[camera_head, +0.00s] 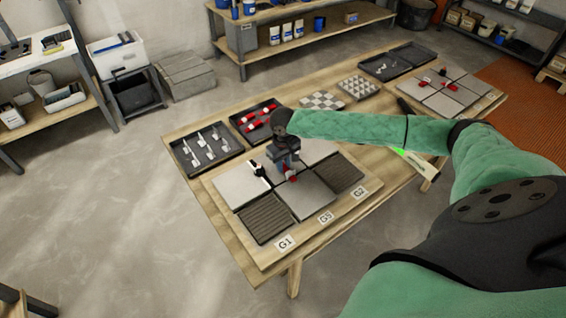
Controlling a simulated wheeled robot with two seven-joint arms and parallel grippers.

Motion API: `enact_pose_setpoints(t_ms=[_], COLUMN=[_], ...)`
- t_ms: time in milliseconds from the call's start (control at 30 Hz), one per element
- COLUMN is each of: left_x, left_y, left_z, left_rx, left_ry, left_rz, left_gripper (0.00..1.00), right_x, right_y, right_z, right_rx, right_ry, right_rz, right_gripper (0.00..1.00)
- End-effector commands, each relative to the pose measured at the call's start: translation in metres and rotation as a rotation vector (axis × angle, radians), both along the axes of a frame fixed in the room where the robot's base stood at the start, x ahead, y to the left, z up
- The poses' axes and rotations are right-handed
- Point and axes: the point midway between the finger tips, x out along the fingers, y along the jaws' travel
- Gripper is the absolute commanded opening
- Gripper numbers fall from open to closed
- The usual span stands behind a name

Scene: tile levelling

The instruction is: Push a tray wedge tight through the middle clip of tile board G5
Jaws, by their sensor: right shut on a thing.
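The near tile board (234,231) lies on the wooden table, with grey and dark ribbed tiles and front labels; the middle label (326,217) is too small to read surely. My right gripper (288,171) points down over the middle of the board, shut on a red wedge (291,178). The gripper hides most of the wedge and the middle clip, so I cannot tell how far the wedge sits in it. A black and white piece (258,171) stands on a tile joint to the left. My left gripper is not in view.
A dark tray (180,160) with several white clips and another dark tray (236,127) with red wedges lie behind the board. Patterned tile sheets (358,87), a further tray (385,66) and a second tile board (466,99) lie farther right. My right arm spans the table's right side.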

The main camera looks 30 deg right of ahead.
Motion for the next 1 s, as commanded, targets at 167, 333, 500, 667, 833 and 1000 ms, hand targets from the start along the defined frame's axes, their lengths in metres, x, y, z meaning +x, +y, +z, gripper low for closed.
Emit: enact_pose_setpoints(t_ms=[167,333,500,667,833,1000], left_x=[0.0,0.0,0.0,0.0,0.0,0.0], left_y=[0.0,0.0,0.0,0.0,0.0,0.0], left_z=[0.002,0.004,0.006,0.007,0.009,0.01], left_rx=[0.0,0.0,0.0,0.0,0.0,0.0], left_ry=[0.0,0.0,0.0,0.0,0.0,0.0], left_rz=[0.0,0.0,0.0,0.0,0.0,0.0], left_gripper=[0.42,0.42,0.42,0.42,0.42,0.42], right_x=[-0.002,-0.004,-0.006,-0.008,-0.01,-0.012], right_y=[0.0,0.0,0.0,-0.001,-0.001,-0.001], right_z=[0.001,0.001,0.001,0.001,0.001,0.001], right_rx=[0.0,0.0,0.0,0.0,0.0,0.0], right_ry=[0.0,0.0,0.0,0.0,0.001,0.001], right_rz=[0.0,0.0,0.0,0.0,0.0,0.0], right_gripper=[0.01,0.01,0.01,0.01,0.01,0.01])
